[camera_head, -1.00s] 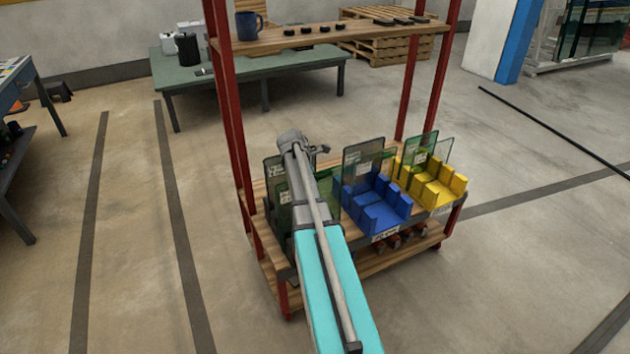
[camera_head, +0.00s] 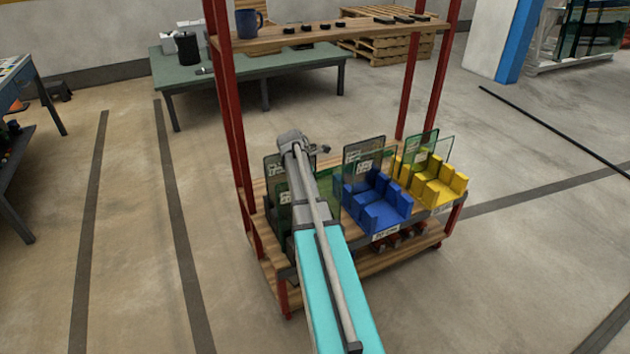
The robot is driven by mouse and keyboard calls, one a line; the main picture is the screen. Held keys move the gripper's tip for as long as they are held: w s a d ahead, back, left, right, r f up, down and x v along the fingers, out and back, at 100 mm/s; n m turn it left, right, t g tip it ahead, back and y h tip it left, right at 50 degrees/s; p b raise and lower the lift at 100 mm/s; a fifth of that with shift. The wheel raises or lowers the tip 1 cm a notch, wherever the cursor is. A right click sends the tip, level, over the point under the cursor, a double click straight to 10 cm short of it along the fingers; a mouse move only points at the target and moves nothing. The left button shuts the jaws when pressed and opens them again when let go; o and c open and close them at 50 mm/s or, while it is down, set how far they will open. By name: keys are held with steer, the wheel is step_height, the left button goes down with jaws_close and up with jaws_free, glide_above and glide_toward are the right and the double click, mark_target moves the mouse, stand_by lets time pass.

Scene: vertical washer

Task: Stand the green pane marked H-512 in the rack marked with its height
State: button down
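My gripper (camera_head: 322,149) shows only in part beyond the end of my arm, above the left part of the cart's lower deck; its fingers are too small to read. Green-tinted panes stand on this deck: one pane (camera_head: 274,168) at the left partly behind my arm, one pane (camera_head: 364,150) at the blue rack (camera_head: 383,212), and panes (camera_head: 419,146) at the yellow rack (camera_head: 446,190). Pale labels show on several panes, but the markings are not legible, so I cannot tell which is H-512. The label (camera_head: 386,233) on the blue rack's front is also unreadable. My arm hides the deck's left part.
Red posts (camera_head: 236,130) frame the cart. Its upper shelf (camera_head: 330,34) holds a blue mug (camera_head: 250,24) and small dark pieces. A green table (camera_head: 250,64) stands behind.

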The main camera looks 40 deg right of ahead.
steer(key=shift+f, duration=0.1)
steer(key=c, duration=0.7)
jaws_free()
steer(key=shift+r+p, duration=4.9)
steer(key=shift+r, duration=0.15)
steer(key=shift+w, duration=0.1)
